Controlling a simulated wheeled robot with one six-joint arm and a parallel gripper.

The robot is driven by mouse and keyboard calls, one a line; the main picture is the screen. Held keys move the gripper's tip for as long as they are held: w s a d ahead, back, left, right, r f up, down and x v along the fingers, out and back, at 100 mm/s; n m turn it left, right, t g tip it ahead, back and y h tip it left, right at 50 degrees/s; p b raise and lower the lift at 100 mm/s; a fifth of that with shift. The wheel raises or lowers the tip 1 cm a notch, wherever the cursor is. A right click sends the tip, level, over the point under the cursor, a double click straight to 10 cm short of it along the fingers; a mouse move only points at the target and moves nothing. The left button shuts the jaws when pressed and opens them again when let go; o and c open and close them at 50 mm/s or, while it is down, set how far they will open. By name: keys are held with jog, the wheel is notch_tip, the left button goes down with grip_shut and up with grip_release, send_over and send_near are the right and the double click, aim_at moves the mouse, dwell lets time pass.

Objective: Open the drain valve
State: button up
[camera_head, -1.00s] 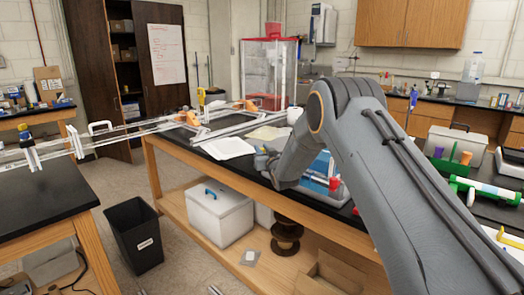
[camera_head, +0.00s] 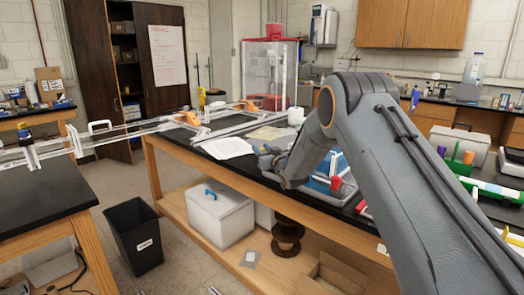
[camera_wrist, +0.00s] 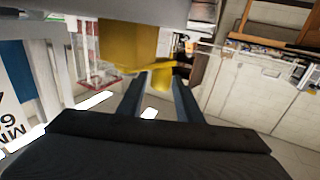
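My gripper shows in the wrist view (camera_wrist: 159,76) as two dark fingers standing apart. A yellow lever-like piece (camera_wrist: 160,68) lies across the view at the fingertips and shows between them; I cannot tell if they touch it. A larger yellow block (camera_wrist: 126,42) stands just behind and to its left. I cannot tell for certain that the yellow piece is the drain valve's handle. In the head view my grey arm bends down over the middle bench, and the gripper's fingers cannot be made out there.
A clear-rod frame (camera_head: 120,135) spans from the left table to the black-topped bench (camera_head: 238,160). Papers (camera_head: 227,148) and a blue-and-white box (camera_head: 325,180) lie near my arm. A black bin (camera_head: 135,235) stands between the tables.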

jog(key=shift+o, duration=0.5)
jog(key=b+v, duration=0.1)
jog(key=v, duration=0.6)
jog(key=shift+s+d, duration=0.2)
jog(key=shift+s, duration=0.15)
